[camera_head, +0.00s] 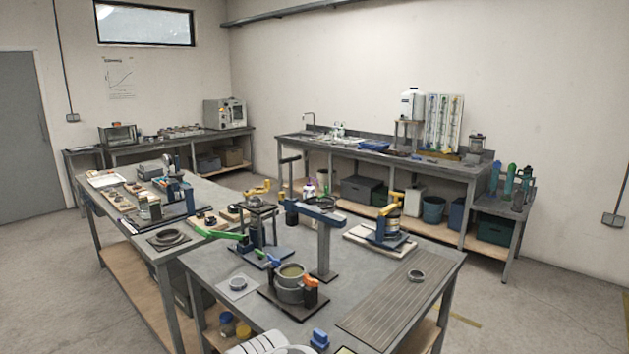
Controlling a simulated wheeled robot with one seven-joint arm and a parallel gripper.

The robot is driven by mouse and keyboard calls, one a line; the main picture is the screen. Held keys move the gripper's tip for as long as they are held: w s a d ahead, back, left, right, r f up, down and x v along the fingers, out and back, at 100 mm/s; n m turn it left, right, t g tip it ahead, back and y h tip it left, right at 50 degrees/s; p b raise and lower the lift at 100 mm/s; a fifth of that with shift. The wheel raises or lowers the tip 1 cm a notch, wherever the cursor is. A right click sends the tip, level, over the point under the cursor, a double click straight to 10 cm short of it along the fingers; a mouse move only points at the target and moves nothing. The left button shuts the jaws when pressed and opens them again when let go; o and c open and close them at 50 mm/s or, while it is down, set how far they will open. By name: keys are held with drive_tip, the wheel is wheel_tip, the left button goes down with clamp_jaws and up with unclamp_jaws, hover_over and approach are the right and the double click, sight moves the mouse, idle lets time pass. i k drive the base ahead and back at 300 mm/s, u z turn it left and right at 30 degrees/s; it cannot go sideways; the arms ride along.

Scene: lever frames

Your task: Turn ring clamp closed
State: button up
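A ring-shaped clamp seems to be the grey round fixture (290,284) near the front of the nearest table. It sits on a dark square base plate, with an orange handle (311,292) at its right side and a blue lever (272,260) at its upper left. Whether the ring is open or shut is too small to tell. Another round fixture with a yellow lever (388,211) stands on a pale board at the table's back right, so I cannot be sure which one is the ring clamp.
A green lever (216,233) sticks out left from a dark stand. A grey-blue post with a crossarm (324,240) stands mid-table. A loose ring (416,275) lies on the ribbed mat (385,307). A small blue block (319,338) is near the front edge.

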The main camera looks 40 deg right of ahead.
sight(265, 190)
drive_tip(key=z, duration=2.55)
drive_tip(key=i, duration=5.65)
drive_tip(key=z, duration=2.8)
drive_tip(key=k, duration=2.8)
drive_tip(key=z, duration=0.3)
